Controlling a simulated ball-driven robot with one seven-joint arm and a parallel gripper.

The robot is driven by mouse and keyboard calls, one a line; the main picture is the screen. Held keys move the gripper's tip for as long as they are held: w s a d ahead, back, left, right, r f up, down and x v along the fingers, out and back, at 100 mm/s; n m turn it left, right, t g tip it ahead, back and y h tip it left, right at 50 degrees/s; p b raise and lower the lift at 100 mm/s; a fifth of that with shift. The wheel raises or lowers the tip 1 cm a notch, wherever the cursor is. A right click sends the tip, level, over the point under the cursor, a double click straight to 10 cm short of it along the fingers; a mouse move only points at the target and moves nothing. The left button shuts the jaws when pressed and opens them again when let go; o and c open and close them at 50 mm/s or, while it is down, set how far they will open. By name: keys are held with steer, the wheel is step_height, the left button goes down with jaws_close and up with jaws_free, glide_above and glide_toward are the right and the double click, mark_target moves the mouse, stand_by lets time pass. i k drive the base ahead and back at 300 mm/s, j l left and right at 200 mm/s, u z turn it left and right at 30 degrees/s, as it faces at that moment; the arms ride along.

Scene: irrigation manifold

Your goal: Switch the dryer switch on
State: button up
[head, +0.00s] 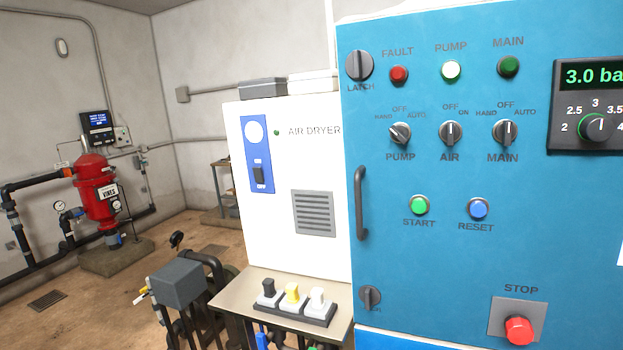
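The white air dryer cabinet (275,220) stands left of the blue control panel, with "AIR DRYER" printed near its top. A blue plate (247,150) on its front carries a round white dial (254,131) and, below it, the small black dryer switch (258,175). An "OFF" label is readable under the switch. The switch is too small to tell its position. A small green lamp (277,133) sits right of the dial; I cannot tell if it is lit. My gripper is not in view.
The blue control panel (440,270) with knobs, buttons and a black handle (361,203) fills the right. A shelf (230,298) with a three-switch block (291,308) juts out below the dryer. A grey box (178,283) and black pipes stand left of it. Open floor lies further left.

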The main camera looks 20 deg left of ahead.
mark_target(257, 171)
steer(key=i+u, duration=0.15)
steer(key=i, duration=1.15)
